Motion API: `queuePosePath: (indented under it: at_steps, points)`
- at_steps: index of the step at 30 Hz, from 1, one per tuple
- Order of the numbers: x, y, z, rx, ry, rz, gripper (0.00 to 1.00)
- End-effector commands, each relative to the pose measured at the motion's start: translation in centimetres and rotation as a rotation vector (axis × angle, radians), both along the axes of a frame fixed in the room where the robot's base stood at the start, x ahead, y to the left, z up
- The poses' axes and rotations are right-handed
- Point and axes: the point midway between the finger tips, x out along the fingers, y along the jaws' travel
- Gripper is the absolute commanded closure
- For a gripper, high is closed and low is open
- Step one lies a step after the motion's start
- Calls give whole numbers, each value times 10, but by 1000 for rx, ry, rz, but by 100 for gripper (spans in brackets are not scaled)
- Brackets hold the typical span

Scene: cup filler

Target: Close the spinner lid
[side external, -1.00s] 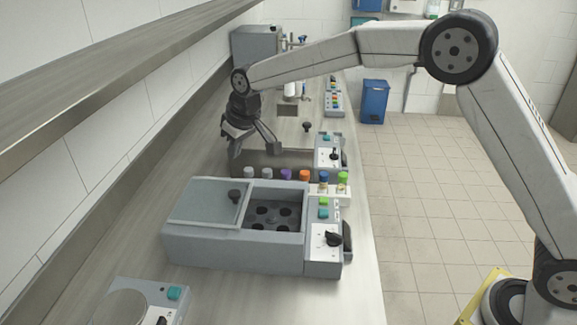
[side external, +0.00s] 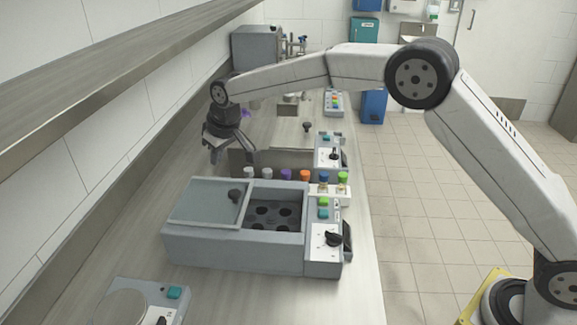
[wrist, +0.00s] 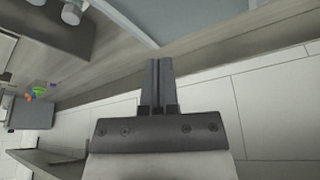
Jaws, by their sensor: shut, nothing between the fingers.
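The grey spinner (side external: 235,253) stands on the counter in the side view. The opening on the right (side external: 274,214) is uncovered and shows dark round wells inside. My gripper (side external: 215,158) is above the counter behind the spinner's far left side, apart from the lid and knob. In the wrist view my gripper's fingers (wrist: 159,68) are together with nothing between them. A pale blue-grey surface with a raised edge shows at the top of the wrist view; I cannot tell which part it is.
Several capped vials stand behind the spinner, among them an orange-capped one (side external: 305,175). The spinner's control panel (side external: 326,240) is on its right. A scale (side external: 130,305) stands at front left. A wall and a shelf (side external: 100,75) bound the left side.

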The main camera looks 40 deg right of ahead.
Motion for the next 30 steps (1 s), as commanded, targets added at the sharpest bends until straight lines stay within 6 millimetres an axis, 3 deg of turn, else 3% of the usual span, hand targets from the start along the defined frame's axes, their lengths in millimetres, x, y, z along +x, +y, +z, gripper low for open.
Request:
queuePosePath:
  at_steps: [9, 17, 30]
  points:
    - [14, 5, -41, 0, 1, 0, 100]
    - [22, 7, -65, 0, 0, 0, 100]
    - [2, 0, -68, 0, -2, 0, 100]
